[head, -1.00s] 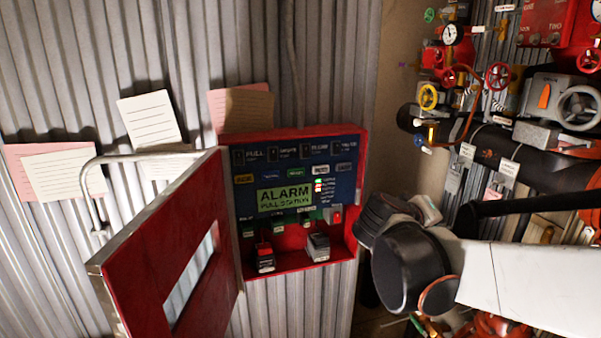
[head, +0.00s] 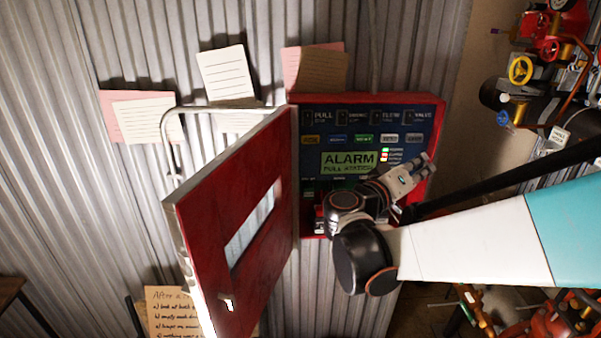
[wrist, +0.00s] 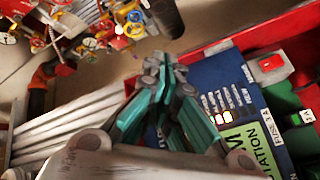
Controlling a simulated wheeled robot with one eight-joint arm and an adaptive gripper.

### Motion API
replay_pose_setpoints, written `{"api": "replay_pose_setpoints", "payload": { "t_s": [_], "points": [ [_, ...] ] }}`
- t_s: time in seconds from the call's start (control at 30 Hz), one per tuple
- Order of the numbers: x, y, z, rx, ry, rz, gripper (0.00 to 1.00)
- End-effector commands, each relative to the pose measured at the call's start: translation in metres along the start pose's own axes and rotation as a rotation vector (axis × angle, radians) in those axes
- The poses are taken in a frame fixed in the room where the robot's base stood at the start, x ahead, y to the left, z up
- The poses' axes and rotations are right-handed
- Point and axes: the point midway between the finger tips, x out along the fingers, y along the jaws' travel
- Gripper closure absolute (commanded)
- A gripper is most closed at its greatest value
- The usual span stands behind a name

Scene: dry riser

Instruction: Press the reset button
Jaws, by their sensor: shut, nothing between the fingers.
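The red alarm box (head: 437,130) hangs open on the corrugated wall, with a blue panel marked ALARM PULL STATION (head: 349,161). My gripper (head: 428,160) is in front of the panel's lower right part and hides some of its controls. In the wrist view its teal fingers (wrist: 160,68) are together and empty, over the panel's edge beside the indicator lights. A red button on a grey square mount (wrist: 269,63) shows to the right of the fingers, apart from them. No label that I can read says reset, so I cannot tell which control is the reset button.
The box's red door (head: 215,205) stands open on the left, sticking out from the wall. Paper notes (head: 226,74) are fixed to the wall above. Pipes with a yellow valve wheel (head: 520,70) are on the right.

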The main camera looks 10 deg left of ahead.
Motion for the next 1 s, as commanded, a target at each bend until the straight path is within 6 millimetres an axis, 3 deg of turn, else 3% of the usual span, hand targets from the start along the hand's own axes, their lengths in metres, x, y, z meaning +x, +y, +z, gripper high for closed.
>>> {"api": "replay_pose_setpoints", "payload": {
  "t_s": [0.03, 0.13, 0.63, 1.0],
  "points": [
    [-0.072, -0.022, -0.037, 0.017, 0.107, -0.085, 1.0],
    [-0.083, -0.026, -0.041, 0.028, 0.121, -0.092, 1.0],
    [-0.086, -0.03, -0.044, 0.033, 0.128, -0.095, 1.0],
    [-0.063, -0.051, -0.069, 0.033, 0.128, -0.095, 1.0]
  ]
}}
